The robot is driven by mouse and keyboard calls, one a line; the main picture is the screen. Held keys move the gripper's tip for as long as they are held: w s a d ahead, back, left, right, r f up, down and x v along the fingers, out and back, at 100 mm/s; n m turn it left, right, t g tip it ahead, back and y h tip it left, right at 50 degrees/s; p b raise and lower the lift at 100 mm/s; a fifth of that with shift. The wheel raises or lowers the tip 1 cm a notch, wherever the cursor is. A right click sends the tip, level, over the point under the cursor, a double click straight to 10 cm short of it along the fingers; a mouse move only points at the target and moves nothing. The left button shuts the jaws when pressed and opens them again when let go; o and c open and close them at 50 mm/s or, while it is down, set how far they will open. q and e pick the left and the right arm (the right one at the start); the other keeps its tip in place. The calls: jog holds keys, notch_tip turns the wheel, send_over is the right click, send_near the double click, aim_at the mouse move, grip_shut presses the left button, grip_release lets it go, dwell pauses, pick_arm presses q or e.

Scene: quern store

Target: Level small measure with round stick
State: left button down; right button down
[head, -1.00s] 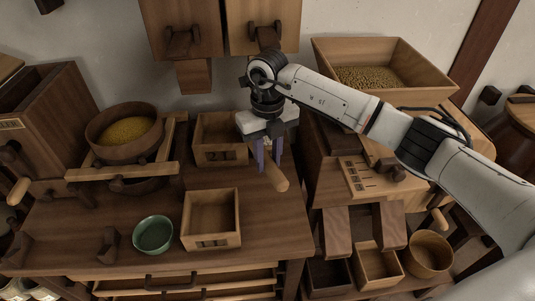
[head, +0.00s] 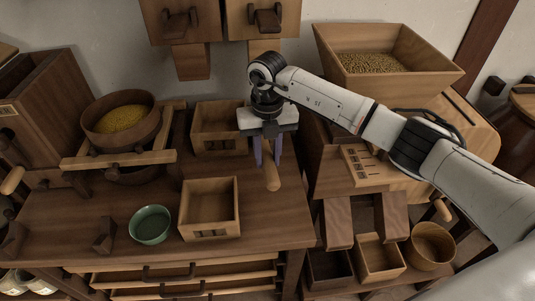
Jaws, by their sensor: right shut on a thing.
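My right gripper (head: 267,152) is shut on a round wooden stick (head: 271,178), which points down and toward the front below the fingers. It is over the right part of the wooden table, to the right of the two square wooden boxes. The nearer box (head: 209,232), with a small dark label on its front, looks empty. The farther box (head: 219,144) stands behind it, partly beside the gripper. I cannot tell which box is the small measure. My left gripper is not in view.
A green bowl (head: 150,225) stands left of the nearer box. A round sieve (head: 121,122) with yellow grain rests on a wooden frame (head: 120,160). A hopper (head: 385,67) of grain stands at the back right. The table front (head: 260,233) right of the nearer box is clear.

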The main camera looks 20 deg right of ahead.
jog(key=shift+f+b, duration=0.4)
jog(key=shift+f, duration=0.4)
jog(key=shift+f+b, duration=0.45)
jog(key=shift+f, duration=0.15)
jog(key=shift+r, duration=0.15)
jog(key=shift+f, duration=0.2)
jog(key=shift+d, duration=0.15)
jog(key=shift+s+d, duration=0.1)
jog(key=shift+d, duration=0.4)
jog(key=shift+s+d+p, duration=0.15)
jog(key=shift+d+p, duration=0.2)
jog(key=shift+d, duration=0.3)
